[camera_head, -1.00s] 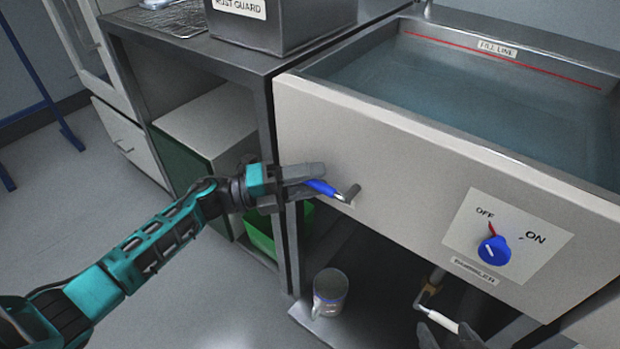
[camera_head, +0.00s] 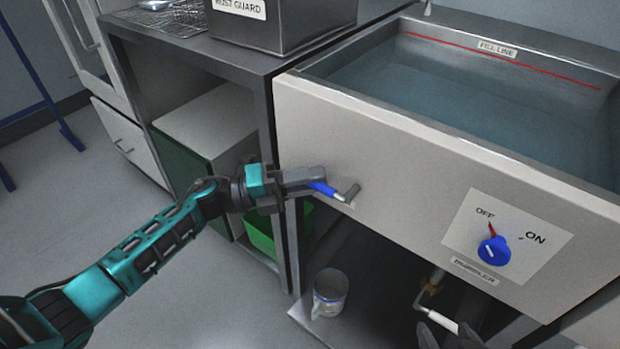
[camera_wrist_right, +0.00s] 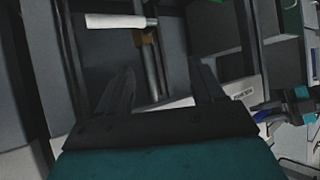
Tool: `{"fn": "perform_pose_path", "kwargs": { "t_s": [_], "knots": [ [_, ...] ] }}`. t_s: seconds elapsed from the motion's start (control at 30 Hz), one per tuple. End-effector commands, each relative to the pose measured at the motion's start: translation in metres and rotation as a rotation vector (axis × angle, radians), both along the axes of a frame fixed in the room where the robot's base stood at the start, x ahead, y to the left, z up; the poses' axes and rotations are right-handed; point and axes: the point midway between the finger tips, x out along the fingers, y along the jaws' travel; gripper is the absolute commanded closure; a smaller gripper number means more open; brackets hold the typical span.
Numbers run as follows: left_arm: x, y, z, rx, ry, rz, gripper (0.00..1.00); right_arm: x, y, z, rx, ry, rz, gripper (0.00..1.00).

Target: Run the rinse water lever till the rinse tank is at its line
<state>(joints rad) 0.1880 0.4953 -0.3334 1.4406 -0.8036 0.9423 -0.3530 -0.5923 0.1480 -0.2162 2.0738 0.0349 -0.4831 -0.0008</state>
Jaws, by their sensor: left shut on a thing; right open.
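The rinse tank (camera_head: 440,136) is a steel basin holding clear bluish water (camera_head: 470,105). A red fill line (camera_head: 500,60) runs along its inner back wall, and the water surface lies below it. A lever with a blue grip (camera_head: 326,189) sticks out of the tank's pale front panel at the left. My left gripper (camera_head: 306,182) is shut on this blue lever. My right gripper (camera_head: 440,336) shows only partly at the bottom edge, near a white-handled valve lever (camera_head: 440,317). In the right wrist view its fingers (camera_wrist_right: 165,85) are apart and empty, with the white handle (camera_wrist_right: 115,21) beyond them.
A blue knob (camera_head: 494,250) on the front panel sits between OFF and ON marks, above a BUBBLER label. A mug (camera_head: 330,290) stands on the low shelf under the tank. A RUST GUARD tank (camera_head: 280,30) stands on the bench at left, with a green bin (camera_head: 262,235) below.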

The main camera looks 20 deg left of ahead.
Motion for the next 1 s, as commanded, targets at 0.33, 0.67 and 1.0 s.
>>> {"fn": "perform_pose_path", "kwargs": {
  "t_s": [0.33, 0.67, 1.0],
  "knots": [
    [-0.001, -0.001, 0.025, 0.2, -0.071, -0.002, 1.0, 0.0, -0.002, 0.042, -0.008, -0.002, 0.004, 0.32],
    [-0.003, -0.007, 0.038, 0.41, -0.149, -0.002, 1.0, 0.001, -0.004, 0.084, -0.01, -0.015, 0.0, 0.32],
    [-0.003, -0.008, 0.036, 0.454, -0.166, -0.001, 1.0, -0.004, -0.01, 0.075, -0.017, 0.005, -0.016, 0.32]
  ]
}}
